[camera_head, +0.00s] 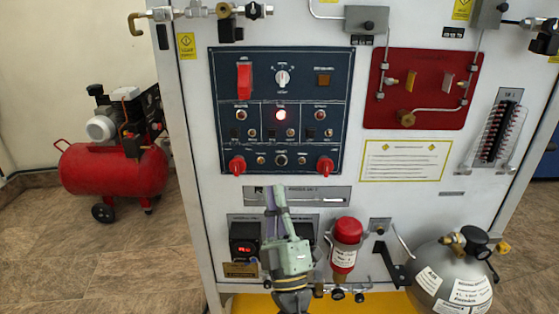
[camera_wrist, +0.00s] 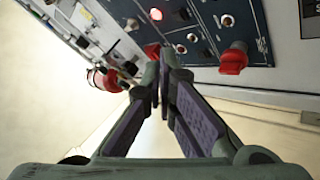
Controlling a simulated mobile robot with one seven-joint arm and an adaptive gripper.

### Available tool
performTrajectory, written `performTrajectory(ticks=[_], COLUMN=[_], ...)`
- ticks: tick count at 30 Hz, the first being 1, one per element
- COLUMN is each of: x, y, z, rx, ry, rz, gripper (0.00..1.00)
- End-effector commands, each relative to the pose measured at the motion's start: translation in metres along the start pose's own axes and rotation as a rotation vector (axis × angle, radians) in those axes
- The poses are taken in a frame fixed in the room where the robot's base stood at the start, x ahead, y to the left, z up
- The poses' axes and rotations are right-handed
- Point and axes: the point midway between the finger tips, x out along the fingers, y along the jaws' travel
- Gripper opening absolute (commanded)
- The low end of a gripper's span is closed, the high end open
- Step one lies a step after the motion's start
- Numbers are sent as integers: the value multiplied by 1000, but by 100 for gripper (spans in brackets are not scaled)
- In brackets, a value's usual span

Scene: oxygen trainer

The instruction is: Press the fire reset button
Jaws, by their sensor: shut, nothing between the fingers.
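The dark blue control panel (camera_head: 345,100) is on the front of the white cabinet and carries several small buttons, lamps and knobs. A lamp (camera_head: 280,114) glows pinkish red in its middle row. The labels are too small to read, so I cannot tell which control is the fire reset button. My gripper (camera_head: 275,190) is shut and empty, with its purple fingers pointing up in front of the cabinet, just below the panel in the picture. In the wrist view, the closed fingertips (camera_wrist: 165,58) overlap the panel's edge (camera_wrist: 205,75); contact cannot be told.
Two red knobs (camera_head: 237,165) (camera_head: 325,166) stick out at the panel's lower corners. A red cylinder (camera_head: 346,245) and a grey tank (camera_head: 450,275) stand right of my gripper. A red compressor (camera_head: 112,168) stands on the floor at left.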

Motion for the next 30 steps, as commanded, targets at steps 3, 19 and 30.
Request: performTrajectory(ticks=[3, 19, 30], x=[1, 43, 61], y=[0, -31, -44], z=[0, 30, 43], rx=[1, 2, 2], ry=[1, 2, 2], rz=[1, 3, 1], gripper=[0, 0, 0])
